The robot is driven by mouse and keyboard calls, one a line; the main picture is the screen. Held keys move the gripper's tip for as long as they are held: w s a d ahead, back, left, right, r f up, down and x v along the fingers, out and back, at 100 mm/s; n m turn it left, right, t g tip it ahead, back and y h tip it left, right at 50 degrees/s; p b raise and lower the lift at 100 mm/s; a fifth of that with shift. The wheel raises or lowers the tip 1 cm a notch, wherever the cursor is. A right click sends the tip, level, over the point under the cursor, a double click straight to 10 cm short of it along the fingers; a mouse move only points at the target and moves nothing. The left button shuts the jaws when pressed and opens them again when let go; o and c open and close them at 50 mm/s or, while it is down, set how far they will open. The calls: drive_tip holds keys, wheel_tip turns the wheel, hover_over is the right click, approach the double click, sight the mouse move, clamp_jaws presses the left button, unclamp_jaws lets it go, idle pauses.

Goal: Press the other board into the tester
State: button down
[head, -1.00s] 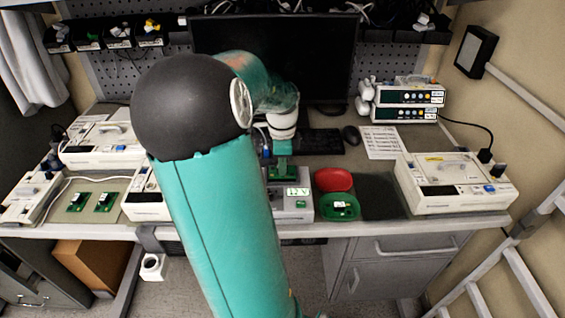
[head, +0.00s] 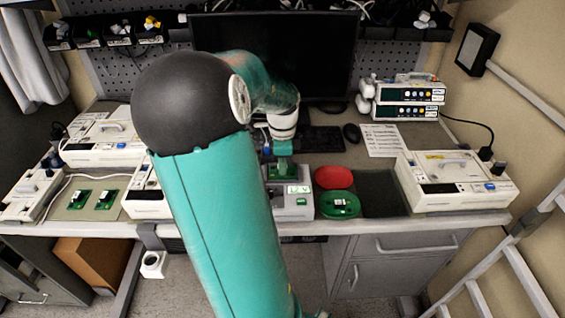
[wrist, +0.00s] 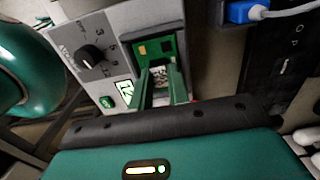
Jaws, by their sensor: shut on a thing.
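The tester (head: 295,211) is a grey box at the front of the bench, partly hidden by my arm. Its lit display (head: 298,189) seems to read 12 V. In the wrist view the tester (wrist: 75,35) shows a black knob, a green button and a dark-framed bay. My gripper (wrist: 158,80) is shut on a green board (wrist: 167,46) at this bay. The board's lower part is hidden between the fingers, and I cannot tell how deep it sits. In the head view my gripper (head: 282,151) is above the tester, with the board (head: 282,170) below it.
A green dish (head: 353,211) holding a small part and a red dish (head: 333,178) stand right of the tester. Two green boards (head: 80,198) (head: 106,198) lie on a mat at left. White pumps (head: 455,181) stand on both sides. A blue plug (wrist: 240,12) is near the tester.

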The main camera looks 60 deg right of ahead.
drive_tip(key=shift+f, duration=0.35)
idle(0.3)
drive_tip(key=c, duration=1.3)
unclamp_jaws()
drive_tip(key=shift+o, duration=0.2)
drive_tip(key=shift+r, duration=3.55)
